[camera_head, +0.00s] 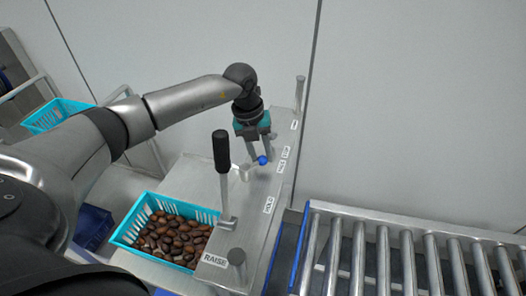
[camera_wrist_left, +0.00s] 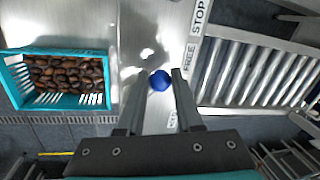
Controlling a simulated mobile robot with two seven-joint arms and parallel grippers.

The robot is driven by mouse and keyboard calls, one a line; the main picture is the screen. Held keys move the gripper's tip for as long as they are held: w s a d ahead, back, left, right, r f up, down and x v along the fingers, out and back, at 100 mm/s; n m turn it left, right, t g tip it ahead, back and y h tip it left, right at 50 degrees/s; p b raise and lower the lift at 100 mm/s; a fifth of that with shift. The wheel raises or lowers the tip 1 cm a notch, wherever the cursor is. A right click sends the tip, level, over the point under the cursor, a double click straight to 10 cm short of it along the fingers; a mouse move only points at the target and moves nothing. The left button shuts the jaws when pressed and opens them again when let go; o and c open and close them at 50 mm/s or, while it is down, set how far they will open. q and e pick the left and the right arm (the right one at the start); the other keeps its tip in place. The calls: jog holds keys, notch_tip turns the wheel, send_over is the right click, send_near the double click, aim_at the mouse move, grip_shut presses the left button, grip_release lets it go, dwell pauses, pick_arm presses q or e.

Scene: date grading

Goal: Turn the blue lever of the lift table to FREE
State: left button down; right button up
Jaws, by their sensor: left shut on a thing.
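The blue lever's round knob (camera_head: 262,160) stands over the grey top panel of the lift table, level with the small labels along the panel's right edge. My left gripper (camera_head: 261,153) reaches down from above with its fingers on either side of the knob. In the left wrist view the knob (camera_wrist_left: 160,80) sits between the two fingertips (camera_wrist_left: 163,80), shut on it. There the FREE label (camera_wrist_left: 190,57) lies just right of the knob, with the STOP label (camera_wrist_left: 199,17) beyond it. The lever's arm is mostly hidden. My right gripper is not in view.
A black-handled upright lever (camera_head: 221,150) stands left of the knob, close to my arm. The RAISE label (camera_head: 215,260) is at the panel's near end. A turquoise basket of dates (camera_head: 124,234) sits left of the panel. A roller conveyor (camera_head: 400,215) runs off to the right.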

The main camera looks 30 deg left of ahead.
pick_arm(q)
jog(key=shift+a+f+n, duration=0.1)
jog(key=shift+a+n, duration=0.2)
jog(key=shift+n, duration=0.5)
jog(key=shift+w, duration=0.1)
jog(key=shift+w+a, duration=0.1)
jog(key=c, duration=0.7)
grip_release()
jog(key=o, duration=0.3)
jog(key=r, duration=0.5)
jog(key=s+a+r, duration=0.1)
jog(key=r, duration=0.4)
jog(key=a+r, duration=0.1)
jog(key=r, duration=0.4)
jog(key=shift+s+a, duration=0.1)
jog(key=shift+s, duration=0.25)
